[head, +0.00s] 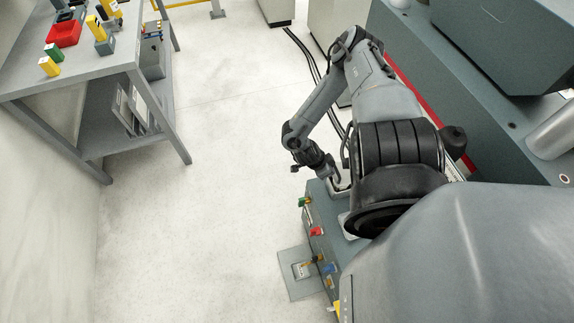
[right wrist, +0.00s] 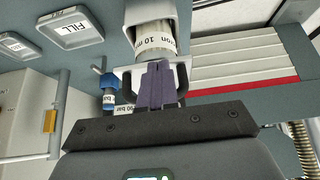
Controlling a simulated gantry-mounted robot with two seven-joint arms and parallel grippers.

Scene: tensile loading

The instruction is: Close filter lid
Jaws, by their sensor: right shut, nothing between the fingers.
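The filter (right wrist: 155,42) is a pale cylinder with a partly readable label, "...on 10 m...", near the top middle of the right wrist view. A light grey housing piece (right wrist: 150,12) is around its upper end; I cannot tell whether this is the lid or how far it is closed. My right gripper (right wrist: 158,68) has its purple fingers together and empty, with the tips in front of the lower end of the cylinder. Contact cannot be told. In the head view the right gripper (head: 333,172) is small above the machine's base. My left gripper is not in view.
A blue fitting (right wrist: 108,82) with a bar label is left of the fingers. A FILL plate (right wrist: 70,30) is at upper left. Green (head: 305,202), red (head: 316,231) and blue (head: 330,268) handles line the base edge. A workbench (head: 90,75) stands left; floor between is clear.

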